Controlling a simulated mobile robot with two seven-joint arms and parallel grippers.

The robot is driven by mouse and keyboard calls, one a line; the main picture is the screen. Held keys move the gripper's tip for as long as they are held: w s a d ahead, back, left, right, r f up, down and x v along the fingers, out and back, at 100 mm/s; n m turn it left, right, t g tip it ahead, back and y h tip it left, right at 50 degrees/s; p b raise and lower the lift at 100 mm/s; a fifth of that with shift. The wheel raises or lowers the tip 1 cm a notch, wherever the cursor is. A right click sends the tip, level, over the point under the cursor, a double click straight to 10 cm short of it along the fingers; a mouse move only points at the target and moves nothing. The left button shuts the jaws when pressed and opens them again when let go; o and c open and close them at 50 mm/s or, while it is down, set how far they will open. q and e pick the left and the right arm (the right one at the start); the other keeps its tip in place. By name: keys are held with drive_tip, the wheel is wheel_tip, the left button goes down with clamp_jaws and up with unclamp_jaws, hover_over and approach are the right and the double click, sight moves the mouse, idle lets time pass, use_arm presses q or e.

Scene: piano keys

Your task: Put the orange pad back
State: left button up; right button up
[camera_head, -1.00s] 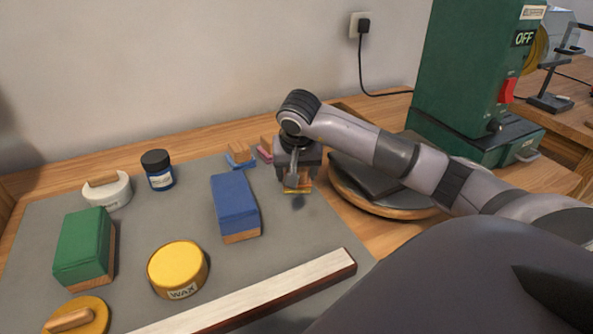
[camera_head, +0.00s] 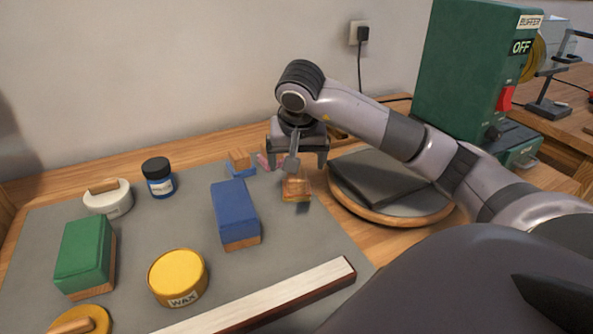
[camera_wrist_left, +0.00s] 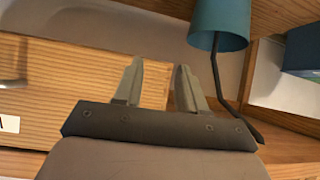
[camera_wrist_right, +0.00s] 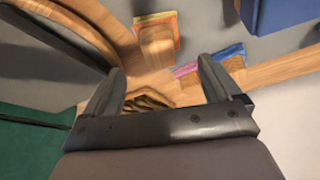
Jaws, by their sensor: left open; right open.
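The orange pad (camera_head: 297,186), with a wooden block handle, sits at the right edge of the grey mat, just left of the round wooden board. It also shows at the top of the right wrist view (camera_wrist_right: 157,38). My right gripper (camera_head: 297,165) is open and empty, above and just behind the pad. The pad lies outside the fingers, and the right wrist view shows the open fingers (camera_wrist_right: 160,85) apart from it. My left gripper is out of the head view. In the left wrist view it (camera_wrist_left: 160,70) is open and empty, facing wooden furniture.
A blue pad (camera_head: 241,170) and a pink pad (camera_head: 264,162) stand at the mat's back edge. A blue block (camera_head: 236,213), wax tin (camera_head: 178,277), green block (camera_head: 85,252) and white-topped strip (camera_head: 270,298) lie on the mat. The round board (camera_head: 420,218) is at right.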

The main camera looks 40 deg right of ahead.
drive_tip(key=shift+v, duration=2.1)
